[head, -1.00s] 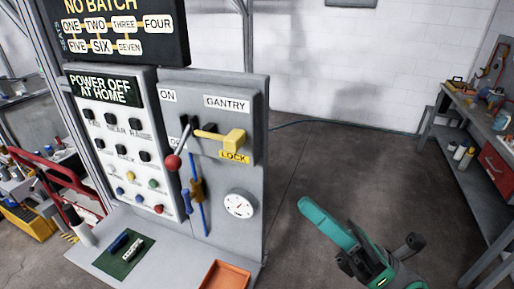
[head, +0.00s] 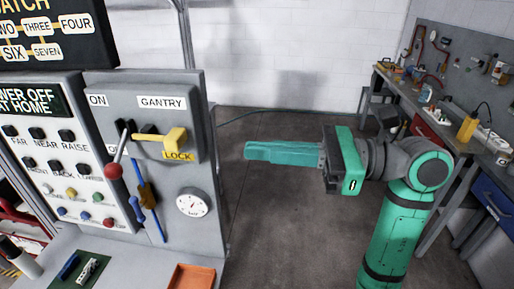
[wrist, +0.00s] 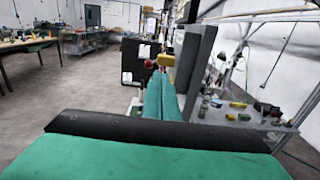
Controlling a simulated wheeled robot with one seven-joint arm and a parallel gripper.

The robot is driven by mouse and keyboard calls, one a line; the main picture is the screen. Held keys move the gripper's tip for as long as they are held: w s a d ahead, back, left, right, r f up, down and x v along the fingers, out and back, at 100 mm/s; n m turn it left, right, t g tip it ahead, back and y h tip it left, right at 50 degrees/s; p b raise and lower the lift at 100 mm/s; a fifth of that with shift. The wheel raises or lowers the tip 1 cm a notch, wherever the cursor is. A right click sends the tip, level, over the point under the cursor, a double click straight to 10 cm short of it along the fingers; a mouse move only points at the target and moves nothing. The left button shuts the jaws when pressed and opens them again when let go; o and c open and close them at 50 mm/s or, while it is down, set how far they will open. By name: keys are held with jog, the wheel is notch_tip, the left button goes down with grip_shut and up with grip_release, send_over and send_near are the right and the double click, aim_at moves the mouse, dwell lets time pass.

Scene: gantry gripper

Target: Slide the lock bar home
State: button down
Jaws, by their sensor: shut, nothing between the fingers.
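The yellow lock bar (head: 172,139) sticks out from the grey gantry switch box (head: 160,120), above the yellow LOCK label (head: 178,156). Its thin end reaches left toward the red-knobbed lever (head: 119,150), which slants down. I cannot tell whether bar and lever touch. My gripper (head: 246,151) is shut and empty, its teal fingers pointing left toward the panel, apart from the bar and to its right. In the wrist view the fingers (wrist: 161,95) point ahead toward the yellow bar's block (wrist: 165,60) and the red knob (wrist: 148,64).
A round gauge (head: 193,203) and hanging blue and brown tools (head: 148,197) are on the panel below the box. An orange tray (head: 191,278) lies on the shelf. A workbench (head: 440,125) stands at the right. Open floor lies between panel and bench.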

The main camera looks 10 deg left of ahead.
aim_at(179, 144)
jog(key=a, duration=1.1)
jog(key=shift+w, duration=0.35)
jog(key=shift+s+a, duration=0.1)
jog(key=shift+a, duration=0.2)
